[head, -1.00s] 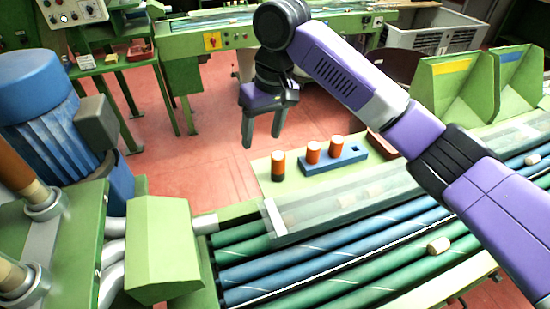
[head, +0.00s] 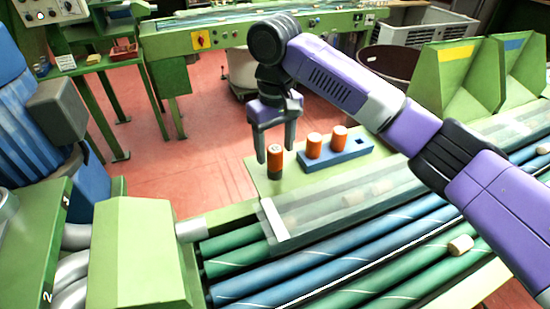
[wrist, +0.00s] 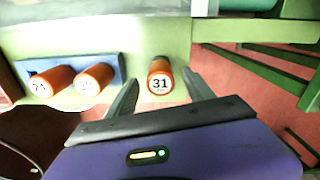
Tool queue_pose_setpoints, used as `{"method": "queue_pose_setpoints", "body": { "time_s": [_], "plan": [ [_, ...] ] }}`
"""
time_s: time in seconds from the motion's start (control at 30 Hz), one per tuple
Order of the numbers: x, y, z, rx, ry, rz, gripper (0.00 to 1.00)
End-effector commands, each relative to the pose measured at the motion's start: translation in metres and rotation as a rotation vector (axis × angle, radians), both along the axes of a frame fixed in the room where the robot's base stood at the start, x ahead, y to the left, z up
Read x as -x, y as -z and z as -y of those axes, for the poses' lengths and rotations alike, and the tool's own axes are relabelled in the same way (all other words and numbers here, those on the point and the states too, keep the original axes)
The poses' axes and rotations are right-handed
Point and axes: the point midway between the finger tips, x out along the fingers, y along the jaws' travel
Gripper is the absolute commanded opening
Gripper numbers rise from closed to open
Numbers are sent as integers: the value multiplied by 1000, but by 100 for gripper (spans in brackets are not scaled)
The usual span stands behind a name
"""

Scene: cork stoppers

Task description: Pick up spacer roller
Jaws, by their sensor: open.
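An orange roller with a dark lower part (head: 275,164) stands upright by itself on the pale green ledge. In the wrist view the roller (wrist: 160,78) shows the number 31 on its white top. Two more orange rollers (head: 314,145) (head: 339,138) stand in a blue block (head: 351,154) just right of it; its right end has an empty square hole. My gripper (head: 275,153) is open and empty, pointing down over the lone roller. In the wrist view my fingers (wrist: 162,98) lie to either side of it. I cannot tell how far down they reach around it.
A clear cover (head: 330,198) and blue and green conveyor rollers (head: 340,255) lie in front of the ledge (head: 262,183). Pale corks lie on the conveyor, one at right (head: 461,245). Green bins (head: 445,75) stand at back right. Red floor is open behind the ledge.

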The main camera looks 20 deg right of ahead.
Motion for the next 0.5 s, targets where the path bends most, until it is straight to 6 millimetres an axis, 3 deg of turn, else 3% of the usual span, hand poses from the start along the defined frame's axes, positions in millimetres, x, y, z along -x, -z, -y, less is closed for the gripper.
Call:
{"method": "queue_pose_setpoints", "body": {
  "time_s": [0.2, 0.47, 0.5],
  "plan": [
    [1, 24, 0, 0, 0, 0, 61],
    [0, 26, 0, -1, -1, 1, 61],
    [0, 26, 0, -1, -1, 1, 53]
  ]
}}
